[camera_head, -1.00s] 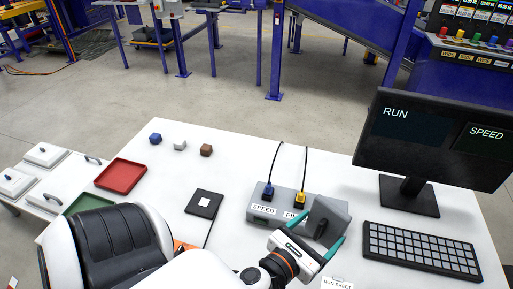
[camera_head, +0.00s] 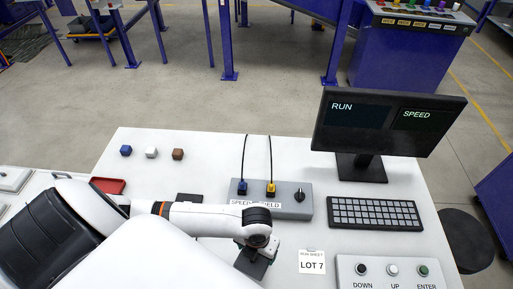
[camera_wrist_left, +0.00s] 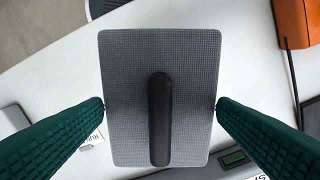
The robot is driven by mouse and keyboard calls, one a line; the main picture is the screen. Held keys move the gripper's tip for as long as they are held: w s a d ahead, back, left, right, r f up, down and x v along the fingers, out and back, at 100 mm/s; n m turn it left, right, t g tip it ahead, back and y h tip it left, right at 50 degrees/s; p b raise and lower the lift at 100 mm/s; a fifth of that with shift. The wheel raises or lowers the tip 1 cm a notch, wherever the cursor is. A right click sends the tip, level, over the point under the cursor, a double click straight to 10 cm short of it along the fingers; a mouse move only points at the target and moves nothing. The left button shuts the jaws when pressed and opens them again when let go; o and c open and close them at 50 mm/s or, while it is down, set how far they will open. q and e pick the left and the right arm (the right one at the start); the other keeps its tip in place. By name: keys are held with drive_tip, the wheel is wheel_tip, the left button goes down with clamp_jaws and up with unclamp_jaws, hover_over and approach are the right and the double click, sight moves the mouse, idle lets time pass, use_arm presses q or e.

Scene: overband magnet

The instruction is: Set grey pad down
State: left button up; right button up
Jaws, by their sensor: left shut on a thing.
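The grey pad (camera_wrist_left: 128,100) is a flat, textured rectangle with a black bar handle (camera_wrist_left: 160,120) along its middle. In the left wrist view my left gripper (camera_wrist_left: 160,106) is shut on it, with one green finger at each long edge. In the head view the pad (camera_head: 248,268) shows as a dark, tilted plate under my left wrist, left of the run sheet. My left gripper (camera_head: 260,254) is mostly hidden there by the wrist. I cannot tell whether the pad touches the table. My right gripper is not in view.
The grey control box (camera_head: 290,205) with blue and yellow plugs stands behind the wrist. The LOT 7 run sheet (camera_head: 312,262) and a button panel (camera_head: 392,272) lie to the right. A keyboard (camera_head: 375,213) and monitor (camera_head: 388,125) stand farther back. An orange box (camera_wrist_left: 296,22) shows in the wrist view.

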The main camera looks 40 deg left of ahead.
sight(257, 259)
use_arm(q)
wheel_tip(257, 259, down, 8)
drive_tip(key=shift+w+d+r+p, duration=0.1)
drive_tip(key=shift+r+p, duration=0.05)
drive_tip(key=shift+p, duration=0.15)
drive_tip(key=o, duration=0.8)
wheel_tip(257, 259, up, 12)
drive_tip(key=shift+b, duration=0.3)
idle(0.5)
